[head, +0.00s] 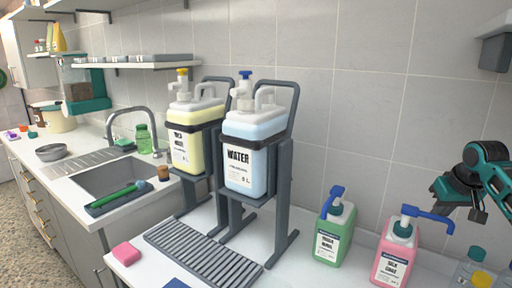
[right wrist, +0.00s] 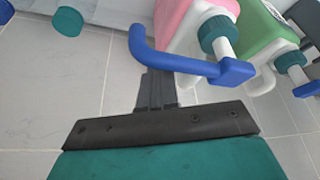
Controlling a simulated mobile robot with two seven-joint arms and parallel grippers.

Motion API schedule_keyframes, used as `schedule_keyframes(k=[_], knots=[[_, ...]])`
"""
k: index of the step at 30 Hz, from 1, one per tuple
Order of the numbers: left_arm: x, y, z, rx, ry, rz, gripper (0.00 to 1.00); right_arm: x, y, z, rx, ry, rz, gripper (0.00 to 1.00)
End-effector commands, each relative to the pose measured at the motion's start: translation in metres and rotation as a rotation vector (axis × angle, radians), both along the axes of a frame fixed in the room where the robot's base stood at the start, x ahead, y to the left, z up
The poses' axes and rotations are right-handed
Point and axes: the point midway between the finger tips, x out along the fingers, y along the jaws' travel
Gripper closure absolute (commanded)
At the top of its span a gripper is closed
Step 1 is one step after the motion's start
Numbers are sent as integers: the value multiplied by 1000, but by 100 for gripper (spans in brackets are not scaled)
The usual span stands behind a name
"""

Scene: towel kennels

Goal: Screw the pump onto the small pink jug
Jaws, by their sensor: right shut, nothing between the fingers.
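The small pink jug (head: 396,262) stands upright on the counter at the right of the head view. A pump with a blue head and spout (head: 428,214) and a teal collar (head: 404,228) sits upright at its neck; I cannot tell how tight the collar is. The spout points right. My right gripper (head: 477,214) is shut and empty, just right of the spout's end. In the right wrist view its fingers (right wrist: 157,88) reach to the blue spout (right wrist: 180,64); I cannot tell whether they touch. The pink jug (right wrist: 180,18) is only partly visible there. My left gripper is out of view.
A green jug (head: 333,238) with a blue pump stands just left of the pink jug. Clear bottles with teal and yellow caps (head: 480,279) stand close on the right. Racks hold the water jug (head: 246,172) and a yellow one (head: 192,150). A pink sponge (head: 126,253) lies at the front.

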Motion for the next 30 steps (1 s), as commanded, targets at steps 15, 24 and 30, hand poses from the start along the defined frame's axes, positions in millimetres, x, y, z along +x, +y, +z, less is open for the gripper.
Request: schedule_keyframes(k=[15,24,30], knots=[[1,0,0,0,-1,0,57,-6,2,-1,-1,2,1,100],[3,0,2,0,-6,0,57,-15,6,-1,-1,2,1,100],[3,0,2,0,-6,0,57,-15,6,0,0,2,1,100]])
